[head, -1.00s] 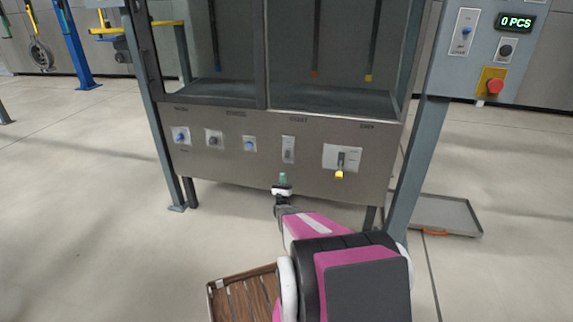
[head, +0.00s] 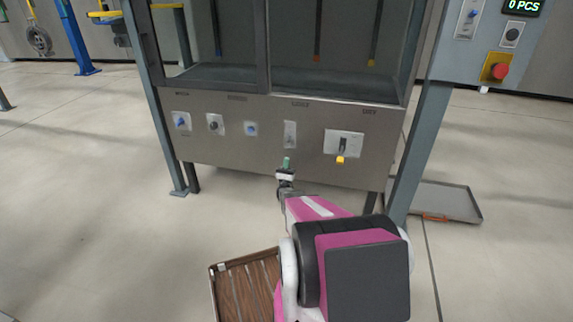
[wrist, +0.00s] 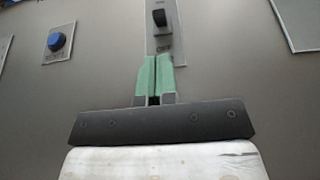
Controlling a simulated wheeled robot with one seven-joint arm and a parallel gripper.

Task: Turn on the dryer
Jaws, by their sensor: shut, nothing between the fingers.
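A grey control panel (head: 225,145) runs across the front of the glass-fronted machine (head: 330,50). At its right a lever with a yellow tip (head: 340,159) points down; the label above it seems to read DRY. Left of it is a plate with a small black switch (head: 290,134). The switch also shows in the wrist view (wrist: 160,17), with a label below it that seems to read OFF. My gripper (head: 286,162) has green fingertips, shut and empty, just below this switch. In the wrist view the fingertips (wrist: 155,78) overlap the plate's lower end; I cannot tell whether they touch it.
A blue button (head: 251,129), a black knob (head: 214,125) and a blue knob (head: 181,122) sit further left on the panel. A post at the right carries a red stop button (head: 500,71) and a 0 PCS display (head: 523,6). A grey tray (head: 440,202) lies on the floor at right.

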